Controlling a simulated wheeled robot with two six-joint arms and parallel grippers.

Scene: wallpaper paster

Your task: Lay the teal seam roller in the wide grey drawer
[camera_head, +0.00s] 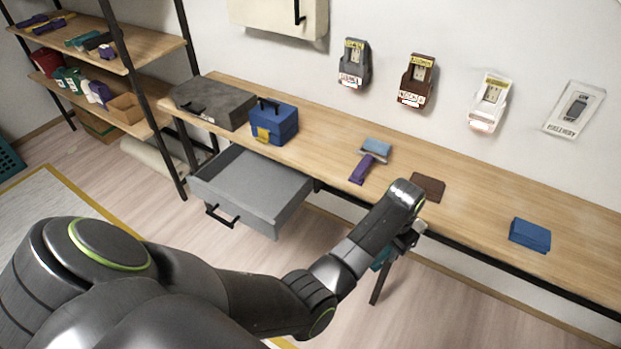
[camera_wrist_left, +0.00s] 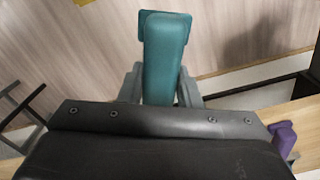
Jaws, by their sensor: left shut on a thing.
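The teal seam roller (camera_wrist_left: 165,55) is held in my left gripper (camera_wrist_left: 161,88), which is shut on it, as the left wrist view shows. In the head view only a small teal part (camera_head: 381,260) shows below my left wrist, just off the front edge of the table; the rest is hidden by the arm. The wide grey drawer (camera_head: 250,185) is pulled out under the table, to the left of my gripper. Its inside looks empty. My right gripper is not in view.
On the wooden table (camera_head: 460,200) are a grey case (camera_head: 214,102), a blue toolbox (camera_head: 274,122), a purple-handled tool (camera_head: 362,170), a brown block (camera_head: 428,186) and a blue block (camera_head: 530,234). Shelves (camera_head: 150,50) with several items stand at the left.

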